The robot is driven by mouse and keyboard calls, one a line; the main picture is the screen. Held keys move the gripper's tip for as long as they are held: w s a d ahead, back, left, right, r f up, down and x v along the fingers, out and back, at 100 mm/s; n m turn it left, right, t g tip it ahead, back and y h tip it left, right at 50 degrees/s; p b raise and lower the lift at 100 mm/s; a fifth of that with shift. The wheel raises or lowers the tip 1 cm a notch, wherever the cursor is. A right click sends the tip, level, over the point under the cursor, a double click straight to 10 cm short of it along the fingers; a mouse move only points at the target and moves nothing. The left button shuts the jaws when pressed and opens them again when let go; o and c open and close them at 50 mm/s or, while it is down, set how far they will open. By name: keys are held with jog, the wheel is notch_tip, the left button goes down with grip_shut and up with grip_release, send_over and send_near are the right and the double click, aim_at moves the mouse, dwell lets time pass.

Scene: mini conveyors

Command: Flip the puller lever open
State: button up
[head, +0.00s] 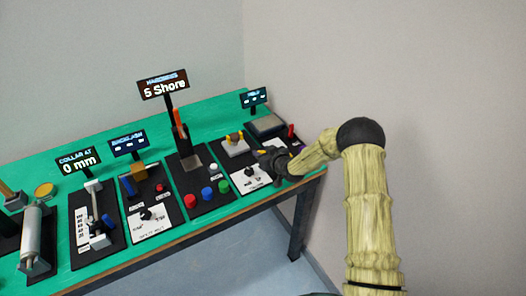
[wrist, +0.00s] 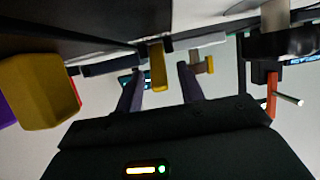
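My gripper (head: 268,157) is at the right end of the green table, low over the front of the far-right stations. In the wrist view my gripper (wrist: 160,80) is open, its two dark fingers apart. A yellow bar (wrist: 157,64) shows in line with the gap between them; I see no contact, and cannot tell if it is the puller lever. A white block with a yellow top (head: 235,141) stands just left of my gripper. A small red upright handle (head: 291,130) stands to its right. My gripper and forearm partly hide the panels there.
A yellow block with a purple side (wrist: 45,95) is close at the left of the wrist view. An orange-red bar (wrist: 271,95) is at its right. Several black station panels with signs fill the green table (head: 215,112). A wall stands close on the right.

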jog(key=shift+w+a, duration=0.1)
jog(key=shift+w, duration=0.05)
grip_shut()
jog(key=shift+w+r, duration=0.1)
dwell(0.3)
jog(key=shift+w+a+r+g+h+p, duration=0.2)
jog(key=shift+g+h, duration=0.1)
jog(key=shift+g, duration=0.2)
jog(key=shift+w+a+r+g+h+p, duration=0.15)
jog(key=shift+g+h, duration=0.15)
jog(key=shift+g, duration=0.2)
jog(key=shift+w+a+r+g+h+p, duration=0.1)
jog(key=shift+w+r+g+h+p, duration=0.1)
jog(key=shift+g+h, duration=0.25)
jog(key=shift+w+a+r+g+h+p, duration=0.15)
jog(key=shift+w+g+h, duration=0.1)
jog(key=shift+g, duration=0.3)
jog(key=shift+w+a+g+h, duration=0.35)
jog(key=shift+g+h, duration=0.25)
jog(key=shift+g, duration=0.35)
jog(key=shift+w+a+g+h, duration=0.2)
jog(key=shift+w+g+h, duration=0.3)
jog(key=shift+g, duration=0.45)
jog(key=shift+a+g+h, duration=0.1)
jog(key=shift+g+h, duration=0.2)
